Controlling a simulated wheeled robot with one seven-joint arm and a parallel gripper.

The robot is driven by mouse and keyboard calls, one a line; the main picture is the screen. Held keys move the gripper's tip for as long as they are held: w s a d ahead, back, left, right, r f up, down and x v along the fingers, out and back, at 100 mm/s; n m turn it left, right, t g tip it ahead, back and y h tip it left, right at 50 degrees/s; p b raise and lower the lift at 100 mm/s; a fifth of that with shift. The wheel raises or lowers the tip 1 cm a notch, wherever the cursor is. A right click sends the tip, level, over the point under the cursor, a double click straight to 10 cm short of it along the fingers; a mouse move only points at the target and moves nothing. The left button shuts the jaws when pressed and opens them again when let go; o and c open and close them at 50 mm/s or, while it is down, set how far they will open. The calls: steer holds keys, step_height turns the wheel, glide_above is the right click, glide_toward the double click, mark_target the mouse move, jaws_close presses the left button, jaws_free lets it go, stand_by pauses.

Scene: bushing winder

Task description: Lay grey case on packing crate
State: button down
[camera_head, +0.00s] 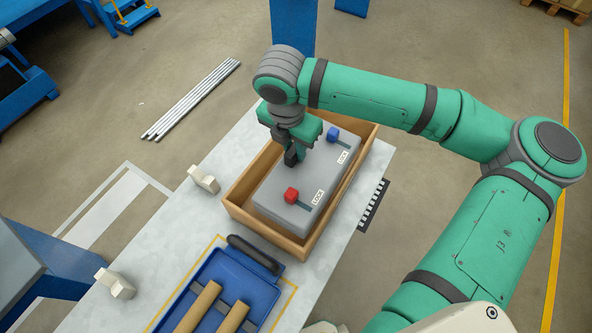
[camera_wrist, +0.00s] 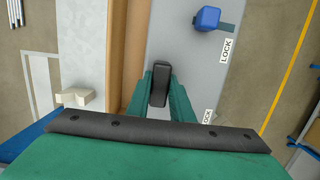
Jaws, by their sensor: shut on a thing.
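The grey case (camera_head: 279,203) is in or just over the open packing crate (camera_head: 235,211) on the pale table in the head view. It has a red latch (camera_head: 291,195) and a blue latch (camera_head: 333,134), each beside a LOCK label. My gripper (camera_head: 291,156) is over the case's left long side, shut on its dark handle. In the wrist view the handle (camera_wrist: 159,84) sits between my green fingers, and the grey case (camera_wrist: 185,50) lies beside the crate wall (camera_wrist: 128,50). I cannot tell whether the case touches the crate floor.
A blue tray (camera_head: 262,286) with cardboard tubes and a dark handle stands in front of the crate. Pale blocks (camera_head: 203,180) sit along the table's left edge. Metal bars (camera_head: 192,101) lie on the floor beyond. My arm spans the right side.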

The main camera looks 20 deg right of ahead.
step_height(320, 180, down, 11)
steer(key=shift+w, duration=0.15)
steer(key=shift+d, duration=0.1)
stand_by(0.3)
steer(key=c, duration=1.6)
jaws_free()
steer(key=shift+f, duration=0.15)
steer(key=shift+o, duration=0.2)
steer(key=shift+r, duration=0.2)
steer(key=r, duration=0.4)
steer(key=s+a+r, duration=0.1)
steer(key=r, duration=0.6)
steer(key=shift+s+a+r, duration=0.2)
steer(key=shift+a+r, duration=0.1)
steer(key=shift+r, duration=0.1)
